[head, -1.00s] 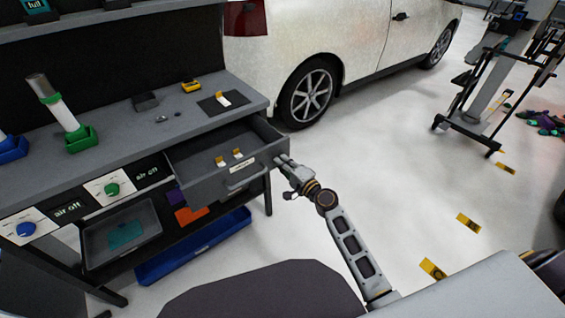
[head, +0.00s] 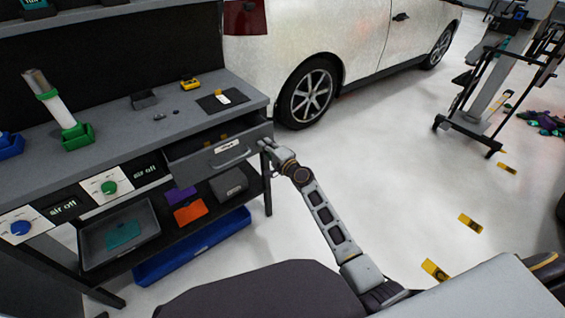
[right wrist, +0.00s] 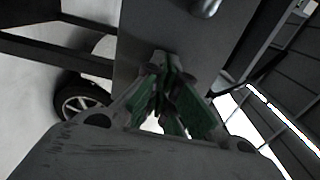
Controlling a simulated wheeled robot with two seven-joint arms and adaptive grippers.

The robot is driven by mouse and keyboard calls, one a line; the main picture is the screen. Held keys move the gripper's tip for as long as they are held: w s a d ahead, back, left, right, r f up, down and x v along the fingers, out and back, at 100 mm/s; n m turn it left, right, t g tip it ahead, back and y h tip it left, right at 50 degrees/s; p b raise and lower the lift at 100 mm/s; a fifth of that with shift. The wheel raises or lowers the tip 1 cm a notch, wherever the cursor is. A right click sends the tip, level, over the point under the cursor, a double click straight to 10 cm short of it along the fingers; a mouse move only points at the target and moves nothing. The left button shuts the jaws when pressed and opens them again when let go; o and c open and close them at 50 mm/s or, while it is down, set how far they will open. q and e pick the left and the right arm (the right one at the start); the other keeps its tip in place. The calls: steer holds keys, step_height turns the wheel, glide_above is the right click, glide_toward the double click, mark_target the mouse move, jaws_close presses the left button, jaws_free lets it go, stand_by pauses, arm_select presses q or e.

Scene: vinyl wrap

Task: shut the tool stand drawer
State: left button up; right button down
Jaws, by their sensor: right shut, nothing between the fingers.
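The tool stand drawer (head: 224,149) is grey with a bar handle (head: 231,157) and a small white label on its front. It stands partly open below the bench top, with a narrow strip of its inside showing. My right gripper (head: 264,143) is shut and empty at the right end of the drawer front. In the right wrist view the shut fingertips (right wrist: 166,62) are against or very close to the grey drawer front (right wrist: 165,30), and the handle (right wrist: 206,7) shows at the top. I cannot tell for certain if they touch. My left gripper is not in view.
The bench top (head: 150,118) holds a green-based tube (head: 76,132), a yellow item (head: 190,83) and a dark mat (head: 221,101). A blue tray (head: 195,247) lies below. A white car (head: 330,35) stands behind.

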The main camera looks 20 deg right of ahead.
steer(key=b+x, duration=0.4)
steer(key=x, duration=0.5)
steer(key=shift+w+a+f, duration=0.1)
steer(key=shift+w+f, duration=0.05)
steer(key=shift+w, duration=0.05)
steer(key=shift+w+a, duration=0.15)
steer(key=shift+w, duration=0.3)
steer(key=shift+r, duration=0.2)
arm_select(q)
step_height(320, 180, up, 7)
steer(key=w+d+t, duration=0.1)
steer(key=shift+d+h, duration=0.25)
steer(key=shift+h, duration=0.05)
arm_select(e)
steer(key=shift+w, duration=0.1)
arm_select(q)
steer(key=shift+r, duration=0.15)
arm_select(e)
steer(key=shift+r, duration=0.25)
steer(key=shift+f, duration=0.1)
